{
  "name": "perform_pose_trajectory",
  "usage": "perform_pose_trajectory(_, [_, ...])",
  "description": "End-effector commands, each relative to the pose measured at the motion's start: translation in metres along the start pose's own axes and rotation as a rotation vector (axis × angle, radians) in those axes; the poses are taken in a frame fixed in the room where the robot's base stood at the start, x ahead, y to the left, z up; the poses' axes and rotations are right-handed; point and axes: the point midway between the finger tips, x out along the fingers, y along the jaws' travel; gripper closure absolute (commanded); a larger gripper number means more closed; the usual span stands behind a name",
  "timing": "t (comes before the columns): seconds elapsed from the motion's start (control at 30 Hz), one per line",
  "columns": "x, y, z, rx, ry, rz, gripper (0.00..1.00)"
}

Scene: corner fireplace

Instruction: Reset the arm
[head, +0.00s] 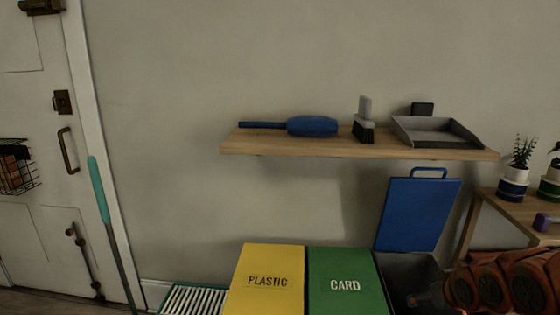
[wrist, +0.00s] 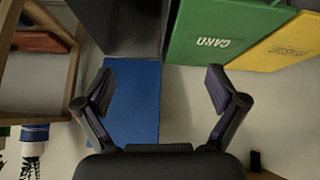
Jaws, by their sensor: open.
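My gripper (wrist: 160,86) is open in the wrist view, its two dark fingers wide apart with nothing between them. Beyond the fingers lie an upright blue lid (wrist: 131,95) and bare wall; I see no contact. In the head view my arm, with orange-brown links, reaches in at the lower right, low in front of the open dark bin (head: 405,270). The blue lid (head: 418,212) stands raised behind that bin.
A yellow PLASTIC bin (head: 266,275) and green CARD bin (head: 343,283) stand left of the dark one. A wall shelf (head: 260,146) holds a duster, brush and dustpan (head: 436,132). A side table (head: 510,208) with potted plants is at right. The door (head: 35,110) is at left.

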Motion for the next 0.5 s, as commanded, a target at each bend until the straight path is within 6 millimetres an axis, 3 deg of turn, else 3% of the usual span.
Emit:
perform_pose_trajectory(0.03, [-0.026, -0.007, -0.008, -0.011, -0.037, 0.005, 0.05])
perform_pose_trajectory(0.5, [-0.186, -0.071, 0.016, -0.019, -0.397, 0.021, 0.05])
